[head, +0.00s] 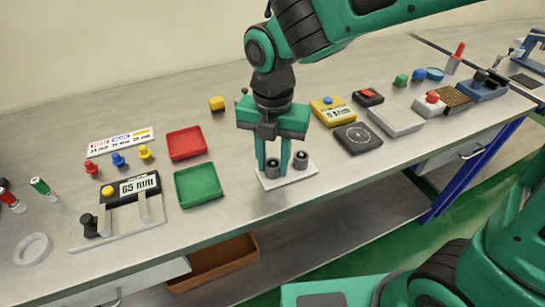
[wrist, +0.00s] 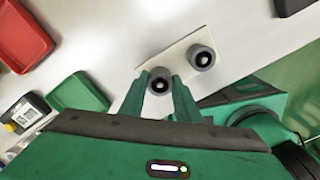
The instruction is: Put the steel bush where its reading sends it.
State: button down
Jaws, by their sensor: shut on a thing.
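My gripper (head: 277,168) reaches down over a white plate (head: 268,184) that carries two grey cylindrical bushes with dark bores. It is shut on the left bush (head: 272,171), which is upright at the plate; I cannot tell whether it is lifted. The other bush (head: 300,160) stands upright just to the right. In the wrist view the held bush (wrist: 159,82) is between my fingertips (wrist: 160,92) and the other bush (wrist: 202,57) is apart. A measuring fixture (head: 138,187) displays 65 mm, with nothing clearly seated in it.
A red tray (head: 187,143) and a green tray (head: 199,185) lie left of the plate. A printed card (head: 120,140) has small, unreadable text. Red, blue and yellow pegs stand below it. A yellow meter (head: 327,108) and a dark scale (head: 358,138) lie right.

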jog(key=shift+f, duration=0.25)
jog(key=c, duration=0.8)
grip_release()
jog(key=shift+c, duration=0.2)
jog(key=shift+r, duration=3.55)
